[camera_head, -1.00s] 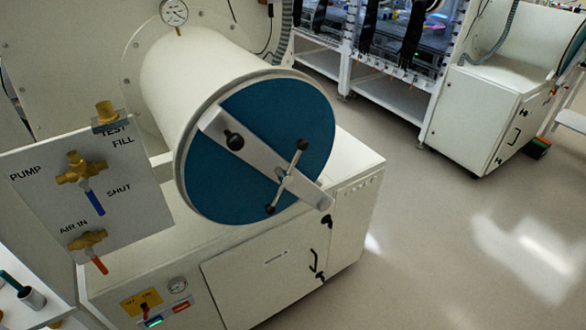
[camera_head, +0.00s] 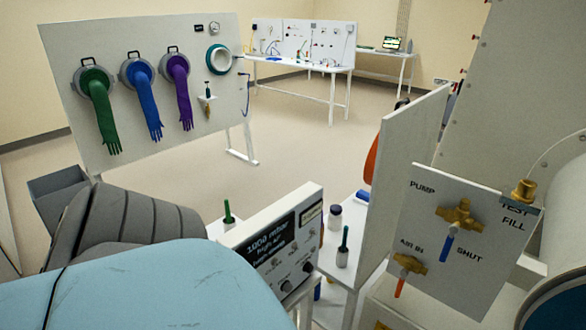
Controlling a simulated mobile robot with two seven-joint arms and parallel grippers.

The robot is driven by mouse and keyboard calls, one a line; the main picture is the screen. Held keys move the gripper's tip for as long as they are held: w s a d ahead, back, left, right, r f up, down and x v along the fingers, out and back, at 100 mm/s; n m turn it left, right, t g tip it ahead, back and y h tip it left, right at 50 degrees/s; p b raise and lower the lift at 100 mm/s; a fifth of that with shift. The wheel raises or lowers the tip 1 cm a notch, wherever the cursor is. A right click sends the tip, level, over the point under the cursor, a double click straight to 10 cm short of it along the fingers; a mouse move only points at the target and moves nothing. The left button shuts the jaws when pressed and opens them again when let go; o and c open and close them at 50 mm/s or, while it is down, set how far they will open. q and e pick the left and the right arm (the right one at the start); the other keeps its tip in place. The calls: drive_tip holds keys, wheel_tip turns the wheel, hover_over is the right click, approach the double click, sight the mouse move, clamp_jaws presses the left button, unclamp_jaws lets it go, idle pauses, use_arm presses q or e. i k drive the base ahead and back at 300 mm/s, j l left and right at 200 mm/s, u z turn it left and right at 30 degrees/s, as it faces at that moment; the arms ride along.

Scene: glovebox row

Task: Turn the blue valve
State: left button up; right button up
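The blue valve (camera_head: 448,243) is a blue lever hanging down from a brass body (camera_head: 460,215) on a light grey panel (camera_head: 440,275) at the right. The panel reads PUMP, SHUT, AIR IN, TEST and FILL. Below and left of it a red-orange lever (camera_head: 400,287) hangs from another brass valve (camera_head: 409,264). A brass fitting (camera_head: 524,191) stands at the panel's top right. Neither of my grippers shows in the view.
A control box (camera_head: 283,243) with a dark display stands left of the panel, beside small bottles on a white table. A board (camera_head: 150,90) with green, blue and purple gloves stands at the back left. Open floor (camera_head: 290,140) lies behind.

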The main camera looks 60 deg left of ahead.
sight(454, 228)
drive_tip(key=i+l+u, duration=0.45)
drive_tip(key=i, duration=0.15)
drive_tip(key=u, duration=2.3)
drive_tip(key=z, duration=0.5)
drive_tip(key=k+l+z, duration=0.1)
drive_tip(key=z, duration=0.4)
drive_tip(key=l+z, duration=0.15)
drive_tip(key=z, duration=0.35)
drive_tip(key=l+z, duration=0.1)
drive_tip(key=z, duration=0.4)
drive_tip(key=l+z, duration=0.1)
drive_tip(key=z, duration=0.4)
drive_tip(key=u, duration=1.6)
